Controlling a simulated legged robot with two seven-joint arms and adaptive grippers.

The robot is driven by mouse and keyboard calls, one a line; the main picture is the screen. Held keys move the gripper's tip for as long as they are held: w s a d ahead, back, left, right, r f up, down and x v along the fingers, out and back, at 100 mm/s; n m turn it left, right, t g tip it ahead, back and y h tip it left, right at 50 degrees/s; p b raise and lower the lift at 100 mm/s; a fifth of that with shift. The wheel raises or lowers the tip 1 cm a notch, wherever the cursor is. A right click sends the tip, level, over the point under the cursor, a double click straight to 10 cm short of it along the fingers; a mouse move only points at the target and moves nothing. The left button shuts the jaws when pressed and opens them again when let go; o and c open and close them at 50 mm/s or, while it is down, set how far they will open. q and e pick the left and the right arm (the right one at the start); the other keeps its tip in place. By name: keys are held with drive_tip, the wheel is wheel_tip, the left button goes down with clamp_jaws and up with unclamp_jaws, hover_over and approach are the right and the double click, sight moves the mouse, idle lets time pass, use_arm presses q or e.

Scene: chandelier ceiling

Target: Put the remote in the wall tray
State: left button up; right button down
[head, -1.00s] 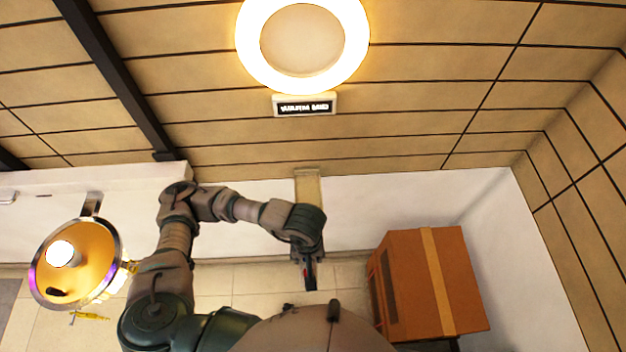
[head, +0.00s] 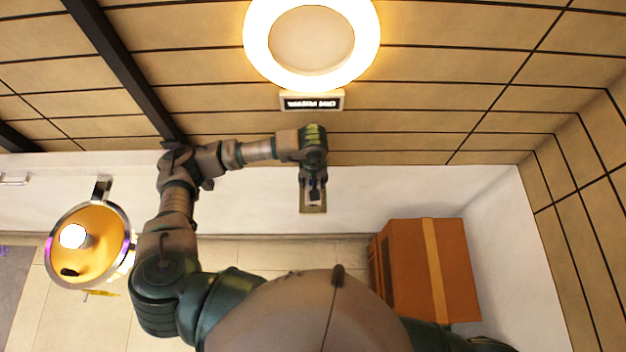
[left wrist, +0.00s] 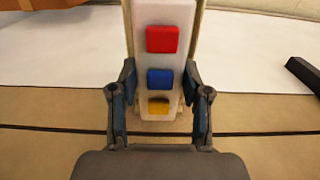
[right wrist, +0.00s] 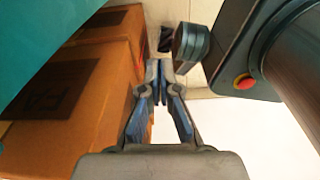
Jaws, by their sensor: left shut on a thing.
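The remote (left wrist: 163,65) is white with red, blue and yellow buttons. My left gripper (left wrist: 160,80) is shut on it, one finger on each side. In the head view my left gripper (head: 313,186) is at the wall tray (head: 313,210), a narrow tan holder on the white wall. In the left wrist view the tray's tan edges (left wrist: 199,30) show along both sides of the remote and below it. I cannot tell whether the remote touches the tray. My right gripper (right wrist: 163,77) is shut and empty, its fingers close together, beside a brown box.
The brown cardboard box (head: 430,268) stands on the floor at the right. A round orange lamp (head: 90,245) is at the left. A lit ring light (head: 312,40) and a small sign (head: 312,100) are on the tiled ceiling. The wall right of the tray is bare.

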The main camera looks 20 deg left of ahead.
use_arm(q)
drive_tip(key=shift+w+a+f+p, duration=0.1)
drive_tip(key=shift+w+f+p, duration=0.05)
drive_tip(key=shift+f+p, duration=0.4)
drive_tip(key=shift+w+f+p, duration=0.1)
drive_tip(key=shift+f+p, duration=0.2)
drive_tip(key=shift+f, duration=0.75)
drive_tip(key=shift+w+a+f, duration=0.1)
drive_tip(key=shift+f, duration=0.1)
drive_tip(key=o, duration=1.2)
drive_tip(key=shift+o, duration=0.2)
drive_tip(key=shift+r, duration=0.1)
wheel_tip(320, 180, up, 12)
drive_tip(key=shift+b, duration=1.15)
